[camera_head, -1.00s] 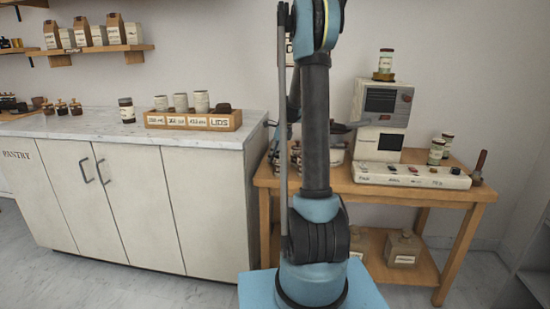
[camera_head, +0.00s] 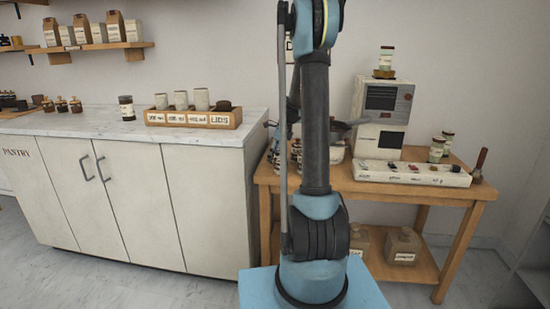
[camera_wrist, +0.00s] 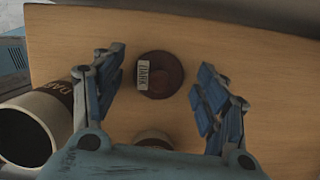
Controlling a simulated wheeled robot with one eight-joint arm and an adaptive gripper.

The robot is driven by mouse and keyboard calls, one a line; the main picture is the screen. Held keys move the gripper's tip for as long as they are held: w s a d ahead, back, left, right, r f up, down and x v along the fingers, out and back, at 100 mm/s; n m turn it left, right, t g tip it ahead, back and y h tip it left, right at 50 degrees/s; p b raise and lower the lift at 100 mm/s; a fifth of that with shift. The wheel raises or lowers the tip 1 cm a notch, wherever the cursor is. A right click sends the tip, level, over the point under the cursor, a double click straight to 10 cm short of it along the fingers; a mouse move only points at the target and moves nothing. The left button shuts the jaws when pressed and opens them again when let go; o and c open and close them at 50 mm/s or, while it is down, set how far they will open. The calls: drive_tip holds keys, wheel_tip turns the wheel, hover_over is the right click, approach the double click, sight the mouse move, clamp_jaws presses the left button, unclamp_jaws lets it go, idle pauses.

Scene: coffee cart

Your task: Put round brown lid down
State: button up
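The round brown lid (camera_wrist: 164,75), with a white "DARK" label at its left edge, lies on the wooden surface (camera_wrist: 235,50) in the wrist view. My gripper (camera_wrist: 158,92) is open around it, with one blue finger on each side and a visible gap between each finger and the lid. An open container (camera_wrist: 32,128) with a dark inside and a partly hidden label stands at the left, beside the left finger. In the head view my arm hides the gripper and the lid.
Another round, pale-rimmed thing (camera_wrist: 153,138) shows partly below the lid. In the head view a wooden cart (camera_head: 440,192) holds a white machine (camera_head: 382,118), a labelled tray (camera_head: 412,177) and jars (camera_head: 437,150). A marble counter (camera_head: 70,122) with a lids box (camera_head: 192,120) stands left.

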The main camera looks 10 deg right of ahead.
drive_tip(key=v, duration=1.2)
drive_tip(key=s+a+r+n+h, duration=0.1)
drive_tip(key=s+r+n, duration=0.15)
drive_tip(key=s, duration=0.45)
drive_tip(key=s+a+r+n, duration=0.1)
drive_tip(key=s+a+n, duration=0.1)
drive_tip(key=s+n, duration=0.35)
drive_tip(key=s+f+n, duration=0.4)
drive_tip(key=s+n, duration=0.1)
drive_tip(key=s, duration=0.5)
drive_tip(key=s+f+n+h, duration=0.1)
drive_tip(key=s+f+n, duration=0.4)
drive_tip(key=s, duration=0.5)
drive_tip(key=s+f+n+t+h, duration=0.1)
drive_tip(key=s+f+n, duration=0.4)
drive_tip(key=s, duration=0.5)
drive_tip(key=shift+s, duration=0.3)
drive_tip(key=shift+w+a+f, duration=0.1)
drive_tip(key=shift+f, duration=0.05)
